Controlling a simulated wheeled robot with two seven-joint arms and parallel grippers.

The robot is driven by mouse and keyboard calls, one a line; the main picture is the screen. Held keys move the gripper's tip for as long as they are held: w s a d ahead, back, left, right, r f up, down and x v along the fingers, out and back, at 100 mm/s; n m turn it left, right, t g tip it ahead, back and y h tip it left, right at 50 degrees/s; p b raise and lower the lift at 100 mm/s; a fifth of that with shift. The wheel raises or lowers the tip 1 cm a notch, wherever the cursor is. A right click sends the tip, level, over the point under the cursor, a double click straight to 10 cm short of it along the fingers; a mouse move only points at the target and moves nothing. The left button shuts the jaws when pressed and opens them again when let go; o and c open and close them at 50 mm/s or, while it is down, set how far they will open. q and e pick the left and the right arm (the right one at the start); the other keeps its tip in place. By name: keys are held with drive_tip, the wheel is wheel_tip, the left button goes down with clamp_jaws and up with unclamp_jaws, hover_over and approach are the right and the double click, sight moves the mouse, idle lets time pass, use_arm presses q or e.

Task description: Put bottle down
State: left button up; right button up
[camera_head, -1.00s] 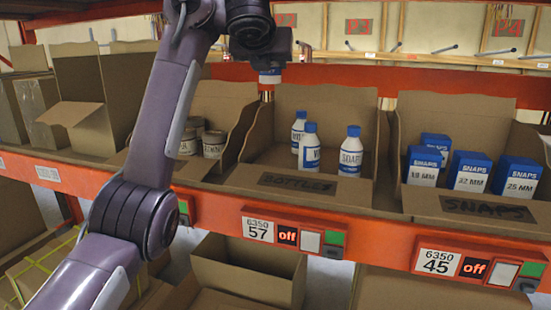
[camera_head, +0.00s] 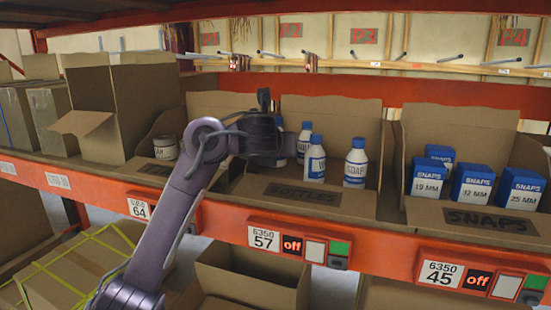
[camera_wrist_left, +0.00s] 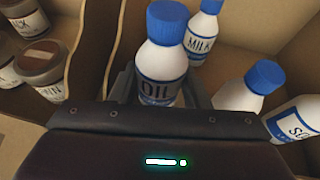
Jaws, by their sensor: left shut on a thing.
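The held bottle, white with a blue cap and marked OIL, shows between my left gripper's fingers in the left wrist view (camera_wrist_left: 160,62). In the head view my left gripper (camera_head: 265,142) is at the left part of the cardboard BOTTLES bin (camera_head: 300,193), shut on this bottle, which is partly hidden behind it. Three similar bottles stand in the bin: a rear one (camera_head: 304,142), a middle one (camera_head: 315,163) and a SOAP bottle (camera_head: 356,167) at right. I cannot tell whether the held bottle touches the bin floor. My right gripper is not in view.
The SNAPS bin (camera_head: 490,218) with several blue-and-white boxes stands to the right. A bin with jars (camera_head: 166,148) is to the left, behind a cardboard divider. An orange shelf beam (camera_head: 380,256) runs along the front.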

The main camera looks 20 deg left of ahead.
use_arm(q)
wheel_tip(320, 180, down, 3)
drive_tip(key=shift+w+r, duration=0.1)
drive_tip(key=shift+r, duration=0.05)
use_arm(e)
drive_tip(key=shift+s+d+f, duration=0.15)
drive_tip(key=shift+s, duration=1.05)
